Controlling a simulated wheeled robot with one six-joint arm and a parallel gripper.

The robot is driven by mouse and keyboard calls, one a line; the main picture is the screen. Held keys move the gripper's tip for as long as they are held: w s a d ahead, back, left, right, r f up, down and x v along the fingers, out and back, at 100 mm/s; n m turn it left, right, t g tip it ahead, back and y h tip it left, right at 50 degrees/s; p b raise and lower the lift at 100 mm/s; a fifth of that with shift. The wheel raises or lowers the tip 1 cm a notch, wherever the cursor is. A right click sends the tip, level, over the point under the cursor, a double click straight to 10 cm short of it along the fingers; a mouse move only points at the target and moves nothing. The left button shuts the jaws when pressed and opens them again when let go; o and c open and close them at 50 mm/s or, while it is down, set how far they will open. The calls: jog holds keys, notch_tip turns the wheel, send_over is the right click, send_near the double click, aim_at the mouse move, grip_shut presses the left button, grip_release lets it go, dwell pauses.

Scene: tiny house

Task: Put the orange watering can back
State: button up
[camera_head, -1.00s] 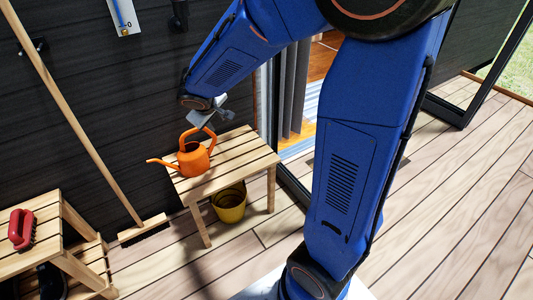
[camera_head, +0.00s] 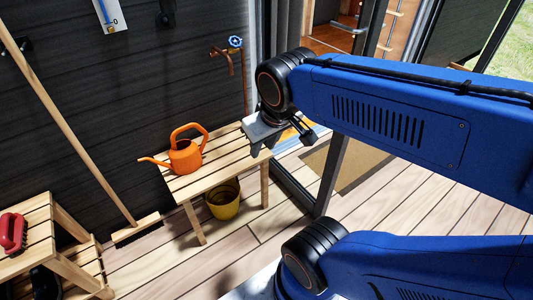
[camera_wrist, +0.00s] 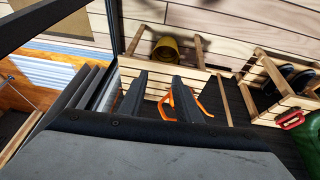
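The orange watering can (camera_head: 185,157) stands upright on the slatted wooden bench (camera_head: 232,149), its spout pointing left and its handle arching up. My gripper (camera_head: 262,138) is to the right of the can, above the bench's right end, and apart from the can. In the wrist view my gripper (camera_wrist: 160,75) has its two dark fingers spread with nothing held between them. Part of the orange can (camera_wrist: 166,104) shows beyond the fingers in that view; the right finger hides some of it.
A yellow bucket (camera_head: 223,203) stands under the bench. A broom (camera_head: 75,140) leans on the dark wall to the left. A red brush (camera_head: 12,235) lies on a wooden step stand at far left. A copper tap (camera_head: 225,55) is on the wall above the bench. The glass door frame is at right.

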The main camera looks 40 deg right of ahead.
jog(key=shift+s+a+y, duration=0.2)
jog(key=shift+s+a, duration=0.1)
jog(key=shift+s, duration=0.45)
jog(key=shift+s+a+y, duration=0.2)
jog(key=shift+s+a, duration=0.05)
jog(key=shift+s, duration=0.5)
